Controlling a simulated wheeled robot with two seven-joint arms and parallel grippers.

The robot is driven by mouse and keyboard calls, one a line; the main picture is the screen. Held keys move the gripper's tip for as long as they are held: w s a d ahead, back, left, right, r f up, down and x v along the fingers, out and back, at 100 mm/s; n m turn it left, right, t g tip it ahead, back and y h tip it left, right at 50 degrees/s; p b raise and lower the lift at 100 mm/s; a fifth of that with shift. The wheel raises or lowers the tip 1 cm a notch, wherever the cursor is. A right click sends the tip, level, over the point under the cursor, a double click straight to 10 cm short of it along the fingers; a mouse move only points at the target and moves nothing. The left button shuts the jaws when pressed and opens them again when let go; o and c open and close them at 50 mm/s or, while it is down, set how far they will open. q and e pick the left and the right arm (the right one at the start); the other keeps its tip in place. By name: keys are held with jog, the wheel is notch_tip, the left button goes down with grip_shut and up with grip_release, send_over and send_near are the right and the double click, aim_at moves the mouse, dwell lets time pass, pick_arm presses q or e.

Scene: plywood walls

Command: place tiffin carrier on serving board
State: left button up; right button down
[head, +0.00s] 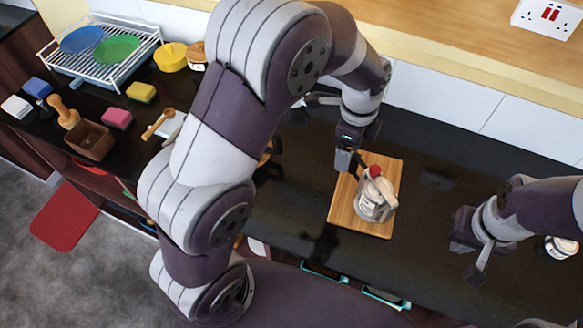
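The serving board (344,207) is a light wooden rectangle on the black counter. A pale, rounded container with a red top and a grey handle, apparently the tiffin carrier (370,208), stands on its front right part. My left gripper (350,164) points down at the board's far left, close beside the container's red top. Whether its fingers touch the container, and how far apart they are, I cannot tell. My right gripper (467,259) is open and empty over the counter, to the right of the board and apart from it.
A white jar (561,247) stands at the right, partly behind my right arm. At the left are a dish rack (100,55) with plates, several sponges, a brown box (90,142) and a yellow container (171,57). The counter between board and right gripper is clear.

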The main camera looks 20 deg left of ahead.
pick_arm(q)
jog(key=s+a+f+n+t+b, duration=0.1)
jog(key=s+a+f+n+b, duration=0.1)
jog(key=s+a+n, duration=0.9)
jog(key=s+n+b, duration=0.1)
jog(key=s+n, duration=0.1)
jog(key=n, duration=0.5)
jog(key=shift+s+a+f+n, duration=0.15)
jog(key=shift+s+f+n, duration=0.1)
jog(key=shift+f+n, duration=0.15)
